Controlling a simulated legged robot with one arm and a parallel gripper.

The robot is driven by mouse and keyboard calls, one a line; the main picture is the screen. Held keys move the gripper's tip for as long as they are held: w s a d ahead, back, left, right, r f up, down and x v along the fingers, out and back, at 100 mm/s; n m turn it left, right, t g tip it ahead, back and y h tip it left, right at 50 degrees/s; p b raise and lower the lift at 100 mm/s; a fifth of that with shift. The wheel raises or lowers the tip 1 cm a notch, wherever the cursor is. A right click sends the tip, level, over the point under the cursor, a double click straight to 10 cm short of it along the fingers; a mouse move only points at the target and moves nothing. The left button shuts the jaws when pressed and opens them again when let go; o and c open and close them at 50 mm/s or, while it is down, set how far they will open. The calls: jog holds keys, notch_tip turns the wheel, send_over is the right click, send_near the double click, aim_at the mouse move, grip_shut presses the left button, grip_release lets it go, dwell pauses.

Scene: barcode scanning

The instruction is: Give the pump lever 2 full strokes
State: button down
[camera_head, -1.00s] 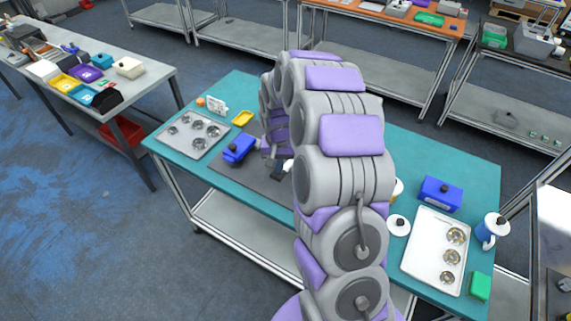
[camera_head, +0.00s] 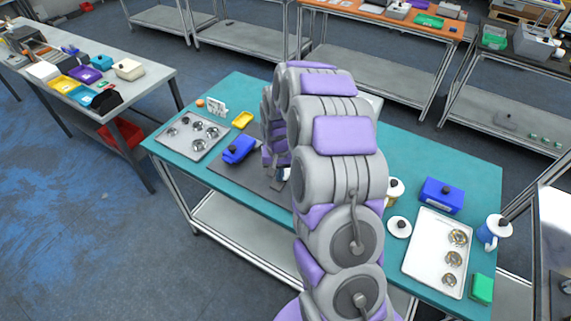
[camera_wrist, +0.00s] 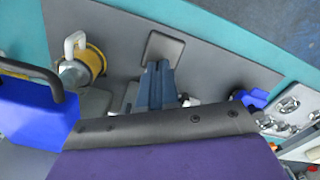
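I cannot tell for sure which part is the pump lever. In the wrist view, a blue block (camera_wrist: 35,115) with a dark curved handle (camera_wrist: 35,72) stands close at the left. My gripper (camera_wrist: 156,68) points at the grey mat, its two blue-grey fingers close together, tips by a grey square plate (camera_wrist: 163,48). Nothing is clearly held. In the head view, my gripper (camera_head: 282,174) is low over the mat (camera_head: 235,175), largely hidden by my arm. A blue box with a dark knob (camera_head: 238,149) lies left of it.
A yellow cylinder with a white handle (camera_wrist: 82,62) stands on the mat. The teal table (camera_head: 400,150) holds a metal tray (camera_head: 180,145) at left, and a white tray (camera_head: 422,255), blue box (camera_head: 441,195) and green block (camera_head: 481,289) at right.

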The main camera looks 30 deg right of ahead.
jog(key=r+p, duration=0.1)
jog(key=r, duration=0.5)
jog(key=shift+d+r, duration=0.2)
jog(key=shift+a+r, duration=0.25)
jog(key=shift+r, duration=0.15)
jog(key=shift+d, duration=0.1)
